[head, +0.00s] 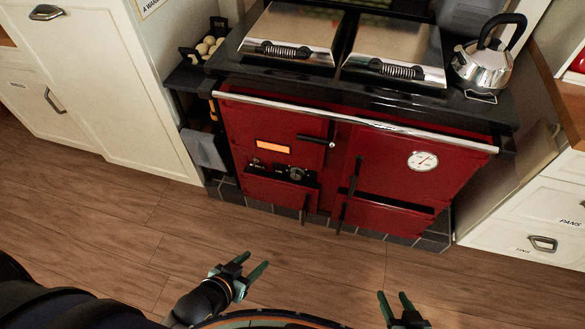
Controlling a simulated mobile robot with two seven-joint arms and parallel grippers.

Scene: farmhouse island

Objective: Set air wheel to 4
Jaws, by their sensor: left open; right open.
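The red range cooker (400,176) stands against the wall ahead, above the centre of the head view. On its left front, below a glowing orange window (273,147), is a dark round knob (296,174) that looks like the air wheel. Its markings are too small to read, so its setting cannot be told. A smaller control sits to its left. My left gripper (254,261) is open and empty, low over the floor in front of the cooker. My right gripper (394,296) is open and empty at the bottom edge, right of centre. Neither touches the cooker.
A pale rail (400,127) runs along the cooker's front, and dark door handles stick out below it. A kettle (484,66) stands on top at the right. Eggs (208,45) sit in a dark holder at left. White cabinets flank both sides. The wooden floor (130,215) is clear.

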